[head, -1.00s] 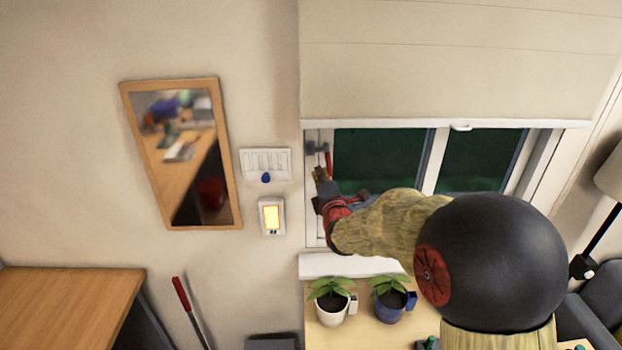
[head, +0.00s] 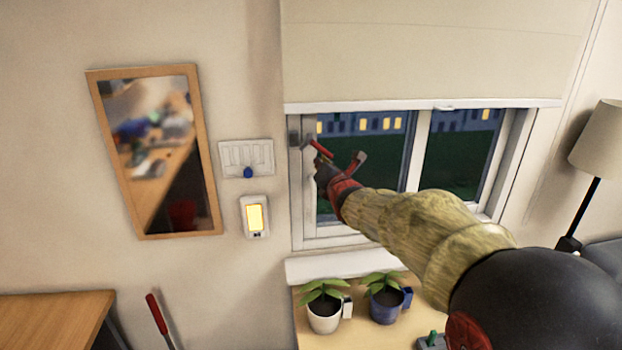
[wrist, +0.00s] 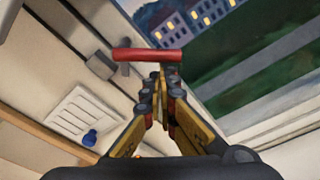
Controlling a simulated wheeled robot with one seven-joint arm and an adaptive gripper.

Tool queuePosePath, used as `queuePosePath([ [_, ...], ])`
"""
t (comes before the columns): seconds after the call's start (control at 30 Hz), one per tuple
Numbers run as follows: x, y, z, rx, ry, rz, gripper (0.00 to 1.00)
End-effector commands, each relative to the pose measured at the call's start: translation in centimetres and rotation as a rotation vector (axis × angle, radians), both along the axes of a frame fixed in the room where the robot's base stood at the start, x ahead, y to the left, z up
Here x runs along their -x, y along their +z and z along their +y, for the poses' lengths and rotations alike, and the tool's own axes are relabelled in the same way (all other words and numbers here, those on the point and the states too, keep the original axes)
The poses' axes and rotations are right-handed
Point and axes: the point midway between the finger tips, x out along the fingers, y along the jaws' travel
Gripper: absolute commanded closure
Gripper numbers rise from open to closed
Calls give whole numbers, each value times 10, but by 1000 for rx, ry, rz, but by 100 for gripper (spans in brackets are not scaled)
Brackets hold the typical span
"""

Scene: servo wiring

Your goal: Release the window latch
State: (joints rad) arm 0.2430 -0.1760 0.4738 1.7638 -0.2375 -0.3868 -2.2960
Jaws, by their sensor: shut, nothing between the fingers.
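The window latch has a red handle (head: 322,149) on a grey mount, on the left frame of the window (head: 375,165). In the head view the handle slants down to the right. In the wrist view the red handle (wrist: 147,55) lies across the picture just beyond my fingertips, with its grey mount (wrist: 128,68) to the left. My gripper (wrist: 162,76) is shut and empty. In the head view my gripper (head: 320,168) is just below the handle. I cannot tell whether the fingers touch it. My arm hides part of the window.
A wall switch panel (head: 246,158) with a blue knob and a lit yellow panel (head: 255,216) are left of the window. Two potted plants (head: 324,308) (head: 386,304) stand below it. A mirror (head: 208,150) hangs at left; a blind (head: 420,55) covers the window's top.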

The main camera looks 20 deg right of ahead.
Motion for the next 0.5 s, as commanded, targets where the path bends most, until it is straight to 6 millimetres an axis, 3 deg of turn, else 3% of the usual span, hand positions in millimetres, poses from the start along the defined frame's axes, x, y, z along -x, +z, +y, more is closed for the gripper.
queuePosePath([
  [0.13,2,-5,-13,131,-2,27,100],
  [0.5,5,12,-28,438,-1,102,100],
])
